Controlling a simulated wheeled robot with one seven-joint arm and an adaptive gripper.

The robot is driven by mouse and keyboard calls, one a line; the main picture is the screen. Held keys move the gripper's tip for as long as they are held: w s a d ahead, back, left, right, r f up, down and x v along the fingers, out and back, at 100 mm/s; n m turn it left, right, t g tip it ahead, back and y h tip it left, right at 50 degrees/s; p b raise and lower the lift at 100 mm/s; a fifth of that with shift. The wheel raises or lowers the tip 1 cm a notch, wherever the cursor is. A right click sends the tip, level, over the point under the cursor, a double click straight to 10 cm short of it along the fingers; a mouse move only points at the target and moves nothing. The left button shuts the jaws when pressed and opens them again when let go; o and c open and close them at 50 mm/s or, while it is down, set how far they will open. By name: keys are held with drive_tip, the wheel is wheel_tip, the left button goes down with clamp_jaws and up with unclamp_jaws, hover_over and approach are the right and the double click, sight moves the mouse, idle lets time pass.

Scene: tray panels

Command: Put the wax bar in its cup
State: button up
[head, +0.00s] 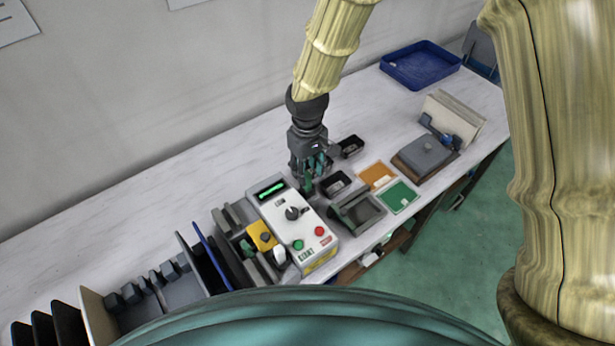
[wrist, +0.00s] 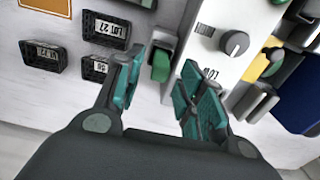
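My gripper (head: 314,168) hangs over the worktable, just left of the small black cups. In the wrist view its teal fingers (wrist: 166,78) are spread apart. A small green block (wrist: 161,66) shows in the gap between the fingertips, apart from both; it looks like the wax bar, but I cannot tell for sure. Several black cups stand to its left: one with a "LOT 27" label (wrist: 106,29), one nearer the fingers (wrist: 97,69), another farther left (wrist: 43,57). In the head view two cups show, a nearer one (head: 335,184) and a farther one (head: 351,147).
A white control box (head: 295,222) with a knob and buttons stands close to the gripper. A grey tray (head: 357,213), orange card (head: 377,176) and green card (head: 399,196) lie to the right. A blue bin (head: 421,65) stands far back. The table's left back is bare.

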wheel_tip(320, 180, up, 8)
drive_tip(key=b, duration=0.1)
drive_tip(key=shift+b, duration=0.3)
drive_tip(key=shift+f, duration=0.15)
idle(1.3)
